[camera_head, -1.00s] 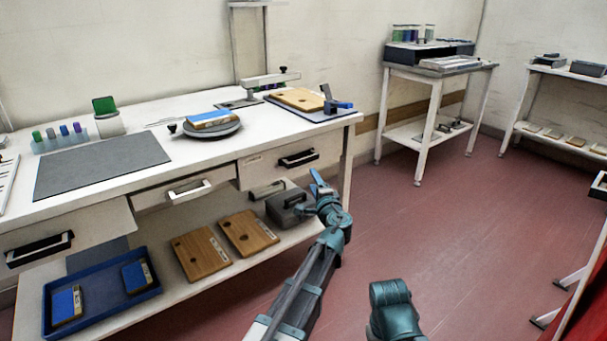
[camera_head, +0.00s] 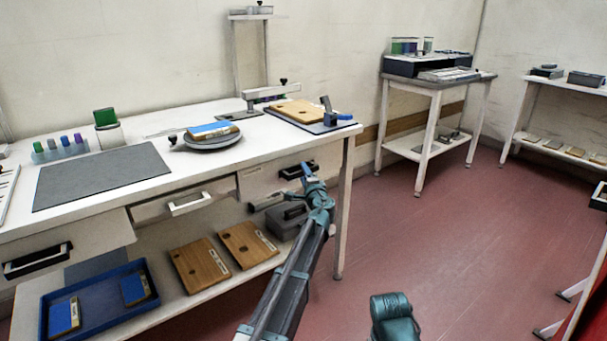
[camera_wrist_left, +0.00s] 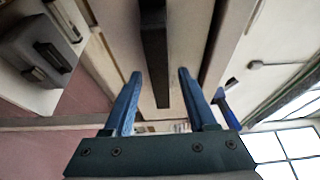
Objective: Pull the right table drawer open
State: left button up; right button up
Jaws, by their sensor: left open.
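The right table drawer (camera_head: 256,183) has a pale front below the tabletop and a dark bar handle (camera_head: 287,173). My left gripper (camera_head: 306,170) is at this handle and partly covers it in the head view. In the left wrist view the gripper's two blue fingers (camera_wrist_left: 160,74) are open, one on each side of the dark handle bar (camera_wrist_left: 155,55), with a gap visible on both sides. The drawer front (camera_wrist_left: 185,45) lies beyond the fingers and looks shut. My right gripper is not in view.
A grey box (camera_head: 285,222) stands on the lower shelf close under my left arm. The red floor to the right is open.

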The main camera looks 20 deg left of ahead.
pick_arm(q)
jog(key=shift+w+a, duration=0.25)
jog(key=shift+w, duration=0.25)
grip_shut()
dwell(1.2)
